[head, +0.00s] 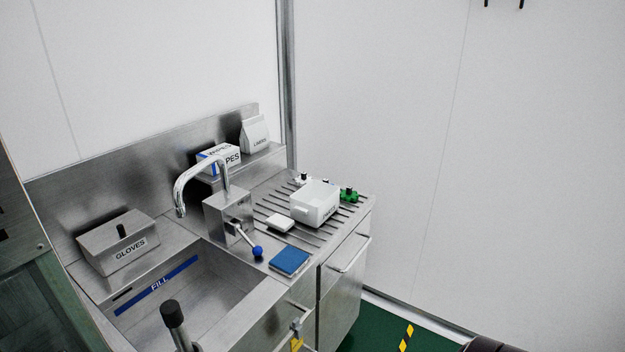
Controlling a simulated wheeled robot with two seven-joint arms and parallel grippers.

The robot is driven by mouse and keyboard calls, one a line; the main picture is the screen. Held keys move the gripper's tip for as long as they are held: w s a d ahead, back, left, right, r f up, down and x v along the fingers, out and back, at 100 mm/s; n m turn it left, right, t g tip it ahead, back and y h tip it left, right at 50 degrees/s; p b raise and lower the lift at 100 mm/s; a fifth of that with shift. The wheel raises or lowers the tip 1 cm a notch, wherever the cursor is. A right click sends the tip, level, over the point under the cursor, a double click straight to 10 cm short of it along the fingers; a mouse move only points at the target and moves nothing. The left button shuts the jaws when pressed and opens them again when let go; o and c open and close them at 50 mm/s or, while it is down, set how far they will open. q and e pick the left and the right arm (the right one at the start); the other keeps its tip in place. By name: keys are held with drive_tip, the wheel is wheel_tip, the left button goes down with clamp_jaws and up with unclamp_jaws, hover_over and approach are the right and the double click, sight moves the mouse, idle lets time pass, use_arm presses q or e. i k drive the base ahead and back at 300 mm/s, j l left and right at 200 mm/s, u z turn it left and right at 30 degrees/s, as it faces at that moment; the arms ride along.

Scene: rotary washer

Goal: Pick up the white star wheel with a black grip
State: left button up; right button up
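A small white piece with a black top (303,178), which looks like the white star wheel, sits at the back of the ribbed drainboard (262,205). It is partly hidden behind a white box (316,203), so its full shape does not show. A green wheel with a black grip (349,194) sits to the right of the box. Another small dark-topped piece (326,182) barely shows behind the box. Neither of my grippers is in view.
A steel sink (215,290) with a curved faucet (182,190) and a blue-knobbed lever (257,251) lies left of the drainboard. A blue pad (289,261) and small white block (280,223) lie in front. A black-capped post (172,313) stands at the bottom.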

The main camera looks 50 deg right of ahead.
sight(302, 180)
drive_tip(key=z, duration=1.4)
drive_tip(key=u, duration=0.55)
drive_tip(key=i+l+u, duration=0.15)
drive_tip(key=l+u, duration=0.25)
drive_tip(key=i+l+u, duration=0.1)
drive_tip(key=l+u, duration=0.7)
drive_tip(key=i+j, duration=0.05)
drive_tip(key=j, duration=0.05)
